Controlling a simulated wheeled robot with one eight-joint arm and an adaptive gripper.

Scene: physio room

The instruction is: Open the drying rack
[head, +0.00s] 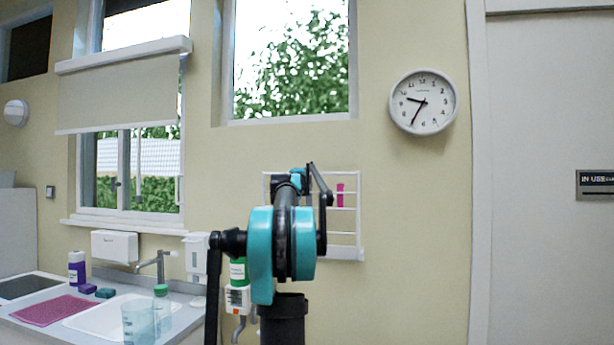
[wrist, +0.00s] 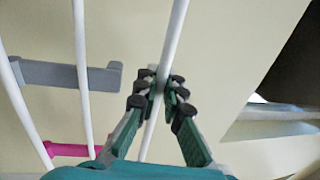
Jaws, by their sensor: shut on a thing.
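The drying rack (head: 345,254) is a white barred frame on the beige wall. In the head view my arm hides most of the gripper. How far the rack stands from the wall cannot be told.
A grey bracket (wrist: 70,75) and a pink piece (wrist: 70,150) lie beside the held bar. At the left is a counter with a sink (head: 100,318), a pink mat (head: 55,310) and bottles. A clock (head: 423,102) hangs above right. The wall right of the rack is bare.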

